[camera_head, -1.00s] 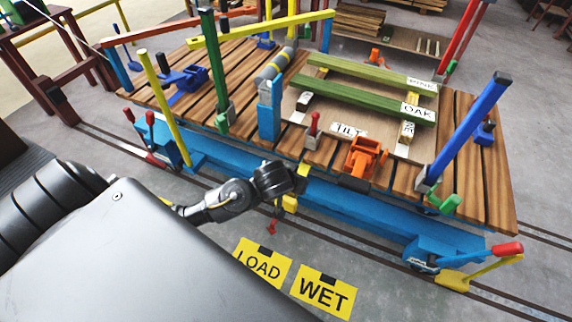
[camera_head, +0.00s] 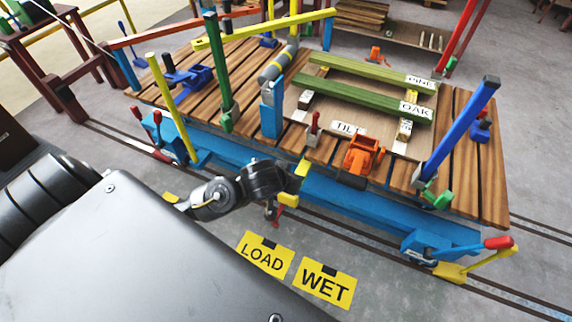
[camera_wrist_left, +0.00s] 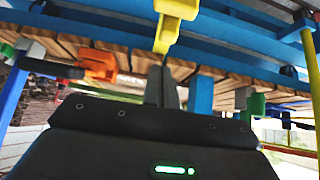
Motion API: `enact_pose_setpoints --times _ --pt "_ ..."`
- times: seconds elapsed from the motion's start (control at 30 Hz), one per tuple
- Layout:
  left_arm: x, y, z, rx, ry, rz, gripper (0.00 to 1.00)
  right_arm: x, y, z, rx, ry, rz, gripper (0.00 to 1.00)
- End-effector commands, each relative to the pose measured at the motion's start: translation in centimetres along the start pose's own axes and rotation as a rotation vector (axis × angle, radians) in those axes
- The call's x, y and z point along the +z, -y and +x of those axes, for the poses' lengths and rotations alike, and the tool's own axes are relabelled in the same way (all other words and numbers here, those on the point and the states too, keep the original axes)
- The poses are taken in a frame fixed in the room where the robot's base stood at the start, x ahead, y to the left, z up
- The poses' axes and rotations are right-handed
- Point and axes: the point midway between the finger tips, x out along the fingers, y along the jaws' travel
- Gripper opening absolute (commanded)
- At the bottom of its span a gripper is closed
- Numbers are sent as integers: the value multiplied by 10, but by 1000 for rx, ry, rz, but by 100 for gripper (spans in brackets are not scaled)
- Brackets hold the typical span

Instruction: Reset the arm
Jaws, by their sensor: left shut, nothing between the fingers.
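My left arm comes in from the left in the head view and ends in a dark wrist (camera_head: 262,180) in front of the blue-framed table's near side. The fingers are hard to make out there. In the left wrist view my left gripper (camera_wrist_left: 162,88) shows two dark fingers pressed together with nothing between them. They point toward the table's wooden edge, below a yellow bracket (camera_wrist_left: 173,22). The yellow bracket also shows beside my wrist in the head view (camera_head: 298,180). Whether the gripper touches it I cannot tell. My right gripper is not in view.
The slatted table (camera_head: 456,165) carries a green OAK beam (camera_head: 360,98), an orange clamp (camera_head: 362,155) and several coloured posts. LOAD (camera_head: 265,257) and WET (camera_head: 325,285) signs lie on clear floor.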

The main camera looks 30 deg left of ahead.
Motion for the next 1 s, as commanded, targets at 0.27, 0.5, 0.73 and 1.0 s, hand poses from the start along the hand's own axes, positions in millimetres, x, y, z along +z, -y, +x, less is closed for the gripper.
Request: enact_pose_setpoints --times 0.27,0.5,0.73,1.0 --pt "-3 0 -10 2 -1 -1 0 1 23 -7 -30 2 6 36" --pt "-3 1 -10 2 -2 -1 0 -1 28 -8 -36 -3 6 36" --pt "-1 -1 -10 6 3 2 0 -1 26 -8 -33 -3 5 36" --pt "72 -5 -25 61 141 107 0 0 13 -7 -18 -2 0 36"
